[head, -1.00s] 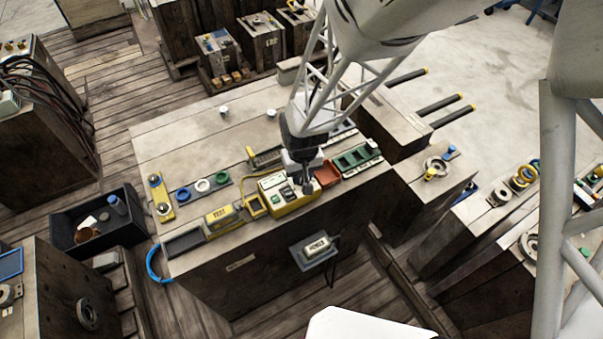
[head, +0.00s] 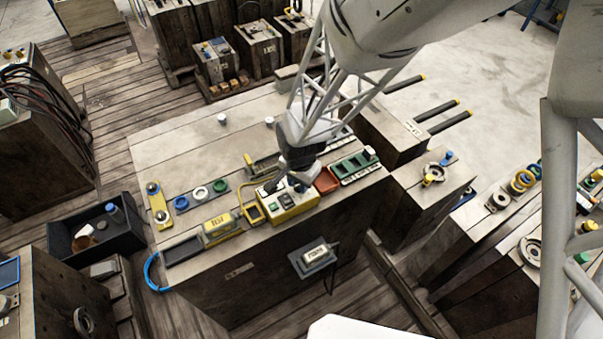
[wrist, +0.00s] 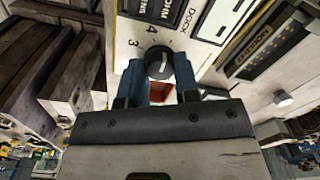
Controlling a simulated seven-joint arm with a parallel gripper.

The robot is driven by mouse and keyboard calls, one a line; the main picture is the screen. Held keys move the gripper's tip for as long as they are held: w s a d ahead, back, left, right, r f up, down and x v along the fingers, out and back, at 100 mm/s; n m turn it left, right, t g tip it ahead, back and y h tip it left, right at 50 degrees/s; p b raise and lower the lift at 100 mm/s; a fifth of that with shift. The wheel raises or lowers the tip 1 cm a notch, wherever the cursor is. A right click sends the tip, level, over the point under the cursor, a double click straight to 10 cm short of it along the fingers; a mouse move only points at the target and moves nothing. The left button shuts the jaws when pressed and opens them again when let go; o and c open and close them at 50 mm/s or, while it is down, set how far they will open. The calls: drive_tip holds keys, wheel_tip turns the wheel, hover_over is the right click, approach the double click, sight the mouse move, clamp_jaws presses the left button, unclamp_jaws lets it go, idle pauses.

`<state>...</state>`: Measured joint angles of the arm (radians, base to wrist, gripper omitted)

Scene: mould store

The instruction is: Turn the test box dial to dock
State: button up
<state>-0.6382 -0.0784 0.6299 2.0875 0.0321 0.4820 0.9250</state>
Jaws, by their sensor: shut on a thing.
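The test box (head: 291,209) is a yellow-sided box with a pale top face, near the front edge of the wooden bench. In the wrist view its pale panel (wrist: 206,48) carries the dial (wrist: 158,62), a small dark round knob with a light mark at its upper edge. The printed marks 3, 4 and DOCK curve around the knob. The mark points up toward the 4 and DOCK side; I cannot tell its exact setting. My gripper (wrist: 157,76) has its two blue fingers on either side of the knob, shut on it. In the head view my gripper (head: 297,184) hides part of the box top.
A yellow TEST block (head: 223,227) stands left of the box. A red tray (head: 327,181) and a green-slotted rack (head: 356,166) are close on the right. A grey device (head: 315,258) hangs on the bench front. The bench's back left is mostly clear.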

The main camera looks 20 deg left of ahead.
drive_tip(key=shift+m, duration=0.6)
drive_tip(key=o, duration=0.9)
drive_tip(key=shift+d+r, duration=0.1)
drive_tip(key=shift+r, duration=3.8)
